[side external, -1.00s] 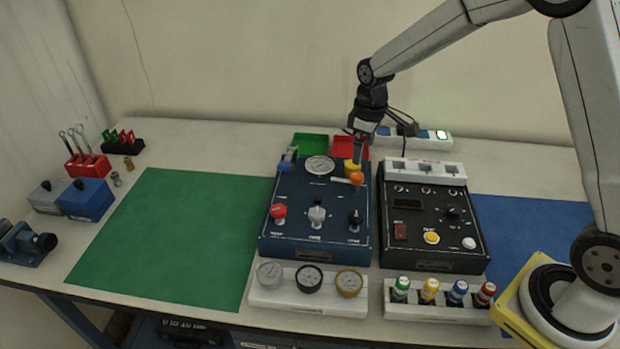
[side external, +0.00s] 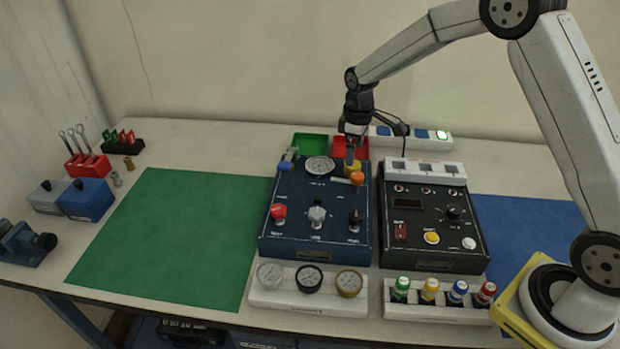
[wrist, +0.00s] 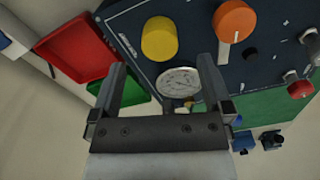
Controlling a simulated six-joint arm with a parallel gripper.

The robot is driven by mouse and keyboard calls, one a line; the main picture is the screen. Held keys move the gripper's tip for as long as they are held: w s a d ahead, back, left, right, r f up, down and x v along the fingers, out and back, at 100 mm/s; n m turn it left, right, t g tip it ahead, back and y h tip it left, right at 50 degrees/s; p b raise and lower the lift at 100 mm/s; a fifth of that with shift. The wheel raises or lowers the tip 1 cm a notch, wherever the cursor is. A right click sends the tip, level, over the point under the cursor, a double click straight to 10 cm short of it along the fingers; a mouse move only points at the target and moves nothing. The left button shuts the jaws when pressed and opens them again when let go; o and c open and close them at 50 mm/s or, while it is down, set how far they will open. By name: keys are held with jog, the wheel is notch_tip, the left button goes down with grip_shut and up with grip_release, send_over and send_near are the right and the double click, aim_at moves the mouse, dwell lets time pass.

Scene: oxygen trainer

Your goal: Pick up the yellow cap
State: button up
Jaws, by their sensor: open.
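A yellow cap (side external: 352,167) sits at the upper right of the blue gauge panel (side external: 316,248), behind an orange knob (side external: 357,179). My gripper (side external: 350,158) points down right at the cap and partly hides it in the side view. In the wrist view the yellow cap (wrist: 159,38) stands on the panel beyond the fingertips, roughly centred between them. My gripper (wrist: 161,68) is open, with nothing between its fingers. The cap appears apart from both fingers in the wrist view.
A round gauge (side external: 319,166) is left of the cap. Red (side external: 343,141) and green (side external: 310,144) trays lie behind the panel. A black panel (side external: 432,240) stands to the right. A rack (side external: 437,312) in front holds bottles, one yellow-topped. The green mat (side external: 172,240) is clear.

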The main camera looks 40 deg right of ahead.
aim_at(352, 169)
jog(key=shift+f, duration=0.1)
jog(key=shift+w+f, duration=0.1)
jog(key=shift+f, duration=2.4)
jog(key=shift+c, duration=0.2)
jog(key=c, duration=1.2)
jog(key=shift+c, duration=0.2)
jog(key=shift+r, duration=0.2)
